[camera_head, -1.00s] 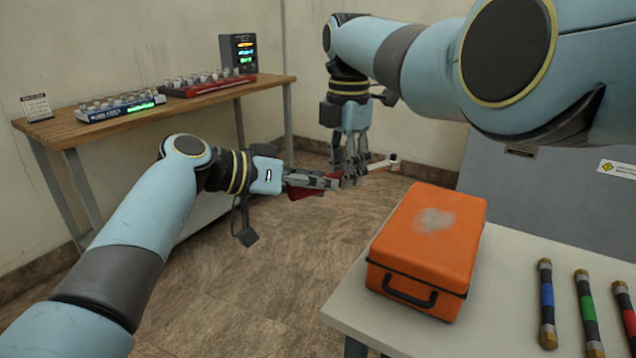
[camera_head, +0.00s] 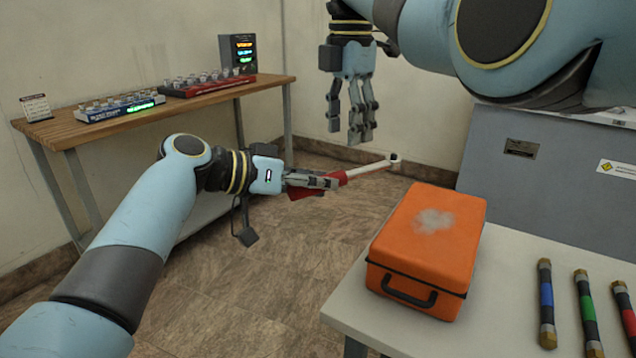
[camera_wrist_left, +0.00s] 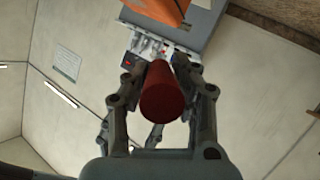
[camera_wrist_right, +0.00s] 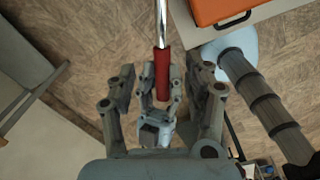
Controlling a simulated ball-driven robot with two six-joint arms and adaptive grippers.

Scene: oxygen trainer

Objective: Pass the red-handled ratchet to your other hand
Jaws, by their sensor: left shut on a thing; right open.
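The ratchet (camera_head: 365,168) has a red handle and a silver shaft with a small head at its far end. My left gripper (camera_head: 325,181) is shut on the red handle, and the shaft sticks out to the right in mid-air, left of the orange case. In the left wrist view the red handle (camera_wrist_left: 165,92) lies between the fingers, end toward the camera. My right gripper (camera_head: 350,118) is open and empty, above the ratchet and apart from it. The right wrist view shows the ratchet (camera_wrist_right: 162,65) beyond my open right fingers, with my left gripper around the handle.
The orange case (camera_head: 425,245) stands on a light table (camera_head: 375,325) at right, with several colour-banded cylinders (camera_head: 546,300) beside it. A wooden bench (camera_head: 70,128) with bottle racks (camera_head: 120,107) is at back left. A grey cabinet (camera_head: 490,185) stands behind. Floor lies under both grippers.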

